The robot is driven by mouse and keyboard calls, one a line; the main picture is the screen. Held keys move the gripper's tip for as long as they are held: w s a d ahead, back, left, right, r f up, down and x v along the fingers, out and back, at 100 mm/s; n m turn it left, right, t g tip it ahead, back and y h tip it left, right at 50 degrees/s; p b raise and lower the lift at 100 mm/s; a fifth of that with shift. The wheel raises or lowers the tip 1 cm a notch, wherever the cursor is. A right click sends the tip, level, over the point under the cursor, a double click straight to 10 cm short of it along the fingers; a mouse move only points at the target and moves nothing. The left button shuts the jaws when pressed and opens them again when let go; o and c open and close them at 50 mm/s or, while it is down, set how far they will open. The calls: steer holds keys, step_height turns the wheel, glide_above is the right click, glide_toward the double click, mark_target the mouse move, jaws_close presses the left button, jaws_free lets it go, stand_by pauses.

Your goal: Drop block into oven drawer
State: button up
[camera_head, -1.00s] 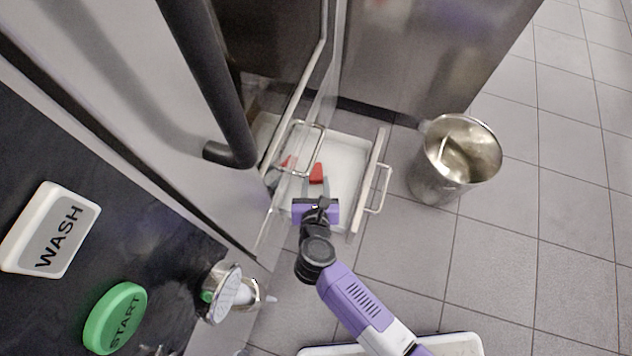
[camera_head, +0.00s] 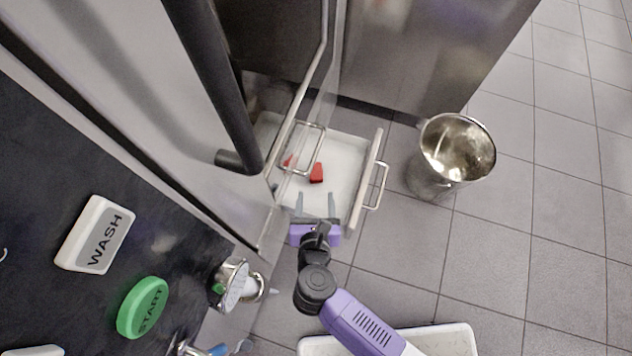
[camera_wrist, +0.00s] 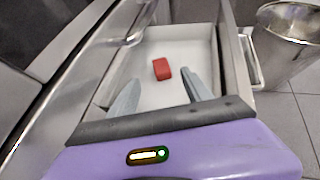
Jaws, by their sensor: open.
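The red block (camera_head: 317,172) lies on the white floor of the open oven drawer (camera_head: 345,168). In the wrist view the block (camera_wrist: 162,69) lies beyond my fingertips, apart from them, with the drawer walls (camera_wrist: 232,75) on both sides. My gripper (camera_head: 314,197) is open and empty at the near side of the drawer. Its two grey fingers are spread in the wrist view (camera_wrist: 156,82). A second red patch shows through the glass left of the block in the head view.
The glass door and its metal handle (camera_head: 302,150) stand close on the left of the drawer. A metal pot (camera_head: 432,180) stands on the floor to the right. A counter with WASH (camera_head: 95,235) and START (camera_head: 143,307) buttons is at the left.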

steer(key=shift+p+v, duration=0.4)
steer(key=shift+v, duration=1.55)
steer(key=d+r+n+t, duration=0.1)
steer(key=d+r+n, duration=0.1)
steer(key=d, duration=0.1)
steer(key=s+d+r+n+t, duration=0.1)
steer(key=d+r, duration=0.1)
steer(key=d, duration=0.1)
steer(key=s+d+r+n+t+h, duration=0.1)
steer(key=d+r+n, duration=0.1)
steer(key=d+r, duration=0.1)
steer(key=shift+d+n, duration=0.3)
steer(key=shift+d, duration=0.25)
steer(key=s+d+r+n+y, duration=0.1)
steer(key=s+d+r+n, duration=0.3)
steer(key=s+r+n, duration=0.4)
steer(key=s+d+r+n, duration=0.4)
steer(key=s+r+n, duration=0.5)
steer(key=n, duration=1.4)
steer(key=shift+s+d+r+y, duration=0.25)
steer(key=shift+s+y, duration=0.15)
steer(key=shift+s, duration=0.65)
steer(key=shift+r, duration=0.15)
